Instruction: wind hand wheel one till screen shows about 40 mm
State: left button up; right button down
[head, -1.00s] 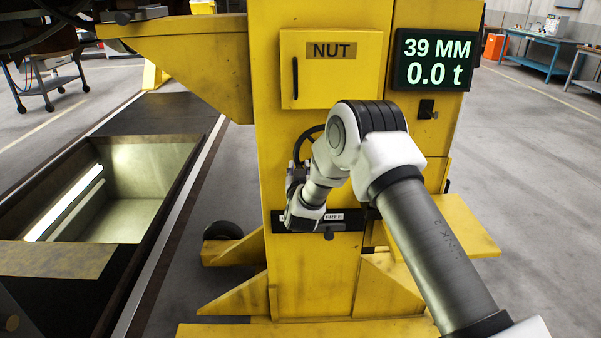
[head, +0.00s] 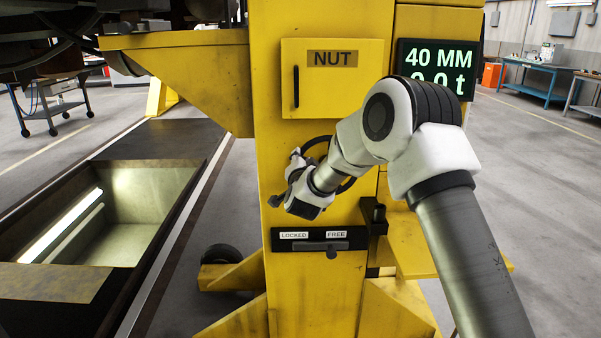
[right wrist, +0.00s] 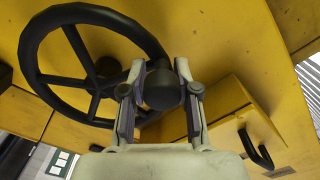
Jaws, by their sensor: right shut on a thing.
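The hand wheel (right wrist: 66,84) is a black spoked wheel on the yellow jack column (head: 330,215). In the head view its rim (head: 350,184) shows partly behind my right arm. My right gripper (right wrist: 160,85) is shut on the wheel's round black knob (right wrist: 162,90), at the rim's edge. In the head view the right gripper (head: 285,195) is at the left side of the wheel. The screen (head: 437,67) reads 40 MM; its lower line, 0.0 t, is partly covered by my right arm. My left gripper is not in view.
A NUT door (head: 332,90) with a black handle is above the wheel. A black bracket (head: 374,216) sticks out to the right. An open floor pit (head: 130,200) lies left of the column.

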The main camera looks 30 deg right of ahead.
jog(key=shift+d+r+m+b, duration=0.15)
jog(key=shift+r+m+b, duration=0.2)
jog(key=shift+r+m, duration=0.25)
jog(key=c, duration=0.9)
grip_release()
jog(key=shift+c, duration=0.2)
jog(key=shift+w+f, duration=0.15)
jog(key=shift+s, duration=0.25)
jog(key=v, duration=1.1)
jog(key=shift+s+a, duration=0.25)
jog(key=shift+a, duration=0.05)
